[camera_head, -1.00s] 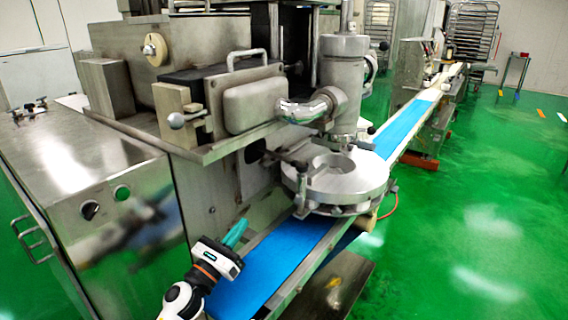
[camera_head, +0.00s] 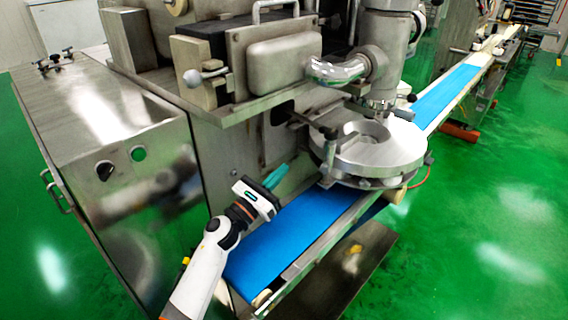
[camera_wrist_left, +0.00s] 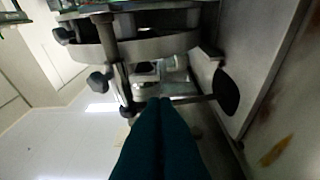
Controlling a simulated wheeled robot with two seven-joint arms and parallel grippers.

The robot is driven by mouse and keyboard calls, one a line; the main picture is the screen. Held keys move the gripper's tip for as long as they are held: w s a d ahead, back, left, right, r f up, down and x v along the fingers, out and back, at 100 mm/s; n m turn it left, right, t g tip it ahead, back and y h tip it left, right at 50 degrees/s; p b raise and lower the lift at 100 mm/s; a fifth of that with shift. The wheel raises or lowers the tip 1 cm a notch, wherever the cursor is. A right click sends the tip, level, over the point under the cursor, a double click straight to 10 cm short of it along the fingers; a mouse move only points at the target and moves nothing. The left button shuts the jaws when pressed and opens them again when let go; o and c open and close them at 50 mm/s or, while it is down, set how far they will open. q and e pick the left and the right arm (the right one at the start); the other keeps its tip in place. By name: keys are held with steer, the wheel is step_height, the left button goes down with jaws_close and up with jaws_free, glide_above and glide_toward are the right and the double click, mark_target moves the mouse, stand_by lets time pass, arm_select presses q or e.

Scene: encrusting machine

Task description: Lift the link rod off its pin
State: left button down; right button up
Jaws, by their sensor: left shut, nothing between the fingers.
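The link rod (camera_head: 303,118) appears to be the thin dark rod between the machine's side wall and the round metal disc (camera_head: 385,152). Its pin is too small to make out. The closed fingers (camera_wrist_left: 160,100) also show in the left wrist view. My right gripper is out of view.
The blue conveyor belt (camera_head: 270,238) runs under the disc and beside my left arm. A steel cabinet (camera_head: 110,130) stands at the left. The machine's side wall (camera_head: 240,150) is close to the gripper. Green floor (camera_head: 480,250) is open at the right.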

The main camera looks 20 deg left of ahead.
arm_select(q)
steer(key=w+d+r+p, duration=0.3)
steer(key=w+r, duration=0.3)
steer(key=w, duration=0.2)
steer(key=shift+w+d+r+p, duration=0.2)
steer(key=shift+d+p, duration=0.1)
steer(key=shift+p, duration=0.05)
